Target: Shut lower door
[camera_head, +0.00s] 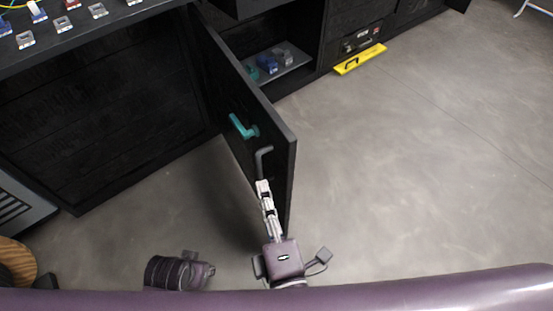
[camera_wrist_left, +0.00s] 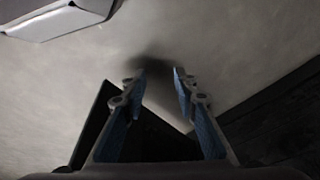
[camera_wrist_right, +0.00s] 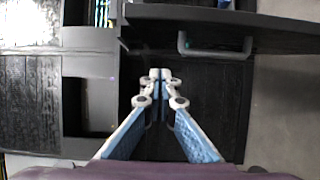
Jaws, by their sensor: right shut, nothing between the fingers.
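A black cabinet door (camera_head: 232,112) stands swung open, jutting out over the floor. My right gripper (camera_head: 263,184) is shut and empty beside the door's left face, near the free end. Its tips (camera_wrist_right: 160,75) look apart from the grey handle. My left gripper (camera_wrist_left: 159,72) is open and empty above the floor; only part of it shows in the head view.
The black cabinet (camera_head: 100,100) has a dark open bay left of the door. A shelf (camera_head: 290,68) holding small blue and grey items is to its right. The floor (camera_head: 420,150) right of the door is clear.

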